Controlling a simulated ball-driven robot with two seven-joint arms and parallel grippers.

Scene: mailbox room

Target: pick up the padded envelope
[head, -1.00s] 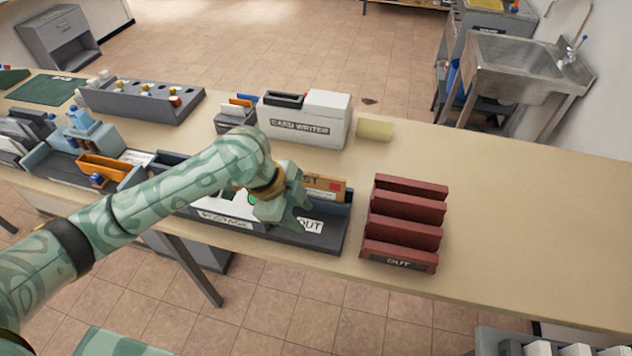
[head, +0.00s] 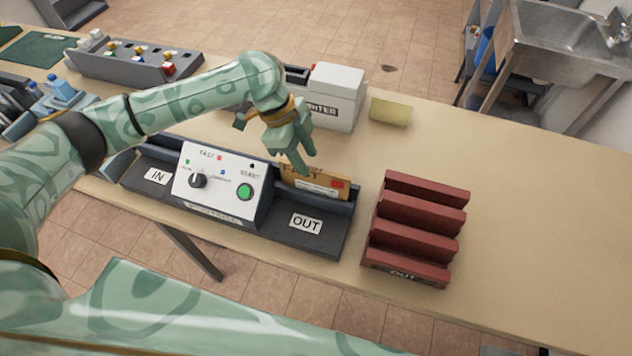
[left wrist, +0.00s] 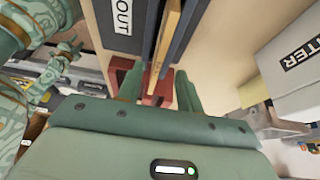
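The padded envelope (head: 318,184) is a flat orange-brown packet with a red mark and a pale label. It stands on edge in the OUT end of the grey machine (head: 325,235). My left gripper (head: 303,163) is just above its left part. In the left wrist view the envelope (left wrist: 169,36) shows as a thin brown edge, lined up with the gap between the fingers of my left gripper (left wrist: 158,80). Those fingers are apart. I cannot tell whether the envelope is between them. A green gripper, apparently my right one (left wrist: 66,52), shows small in the left wrist view.
A dark red slotted OUT rack (head: 415,235) stands right of the machine. A white and grey label writer (head: 335,98) and a yellow block (head: 390,110) are behind. A grey block with coloured knobs (head: 135,62) is at the back left. The table's right part is clear.

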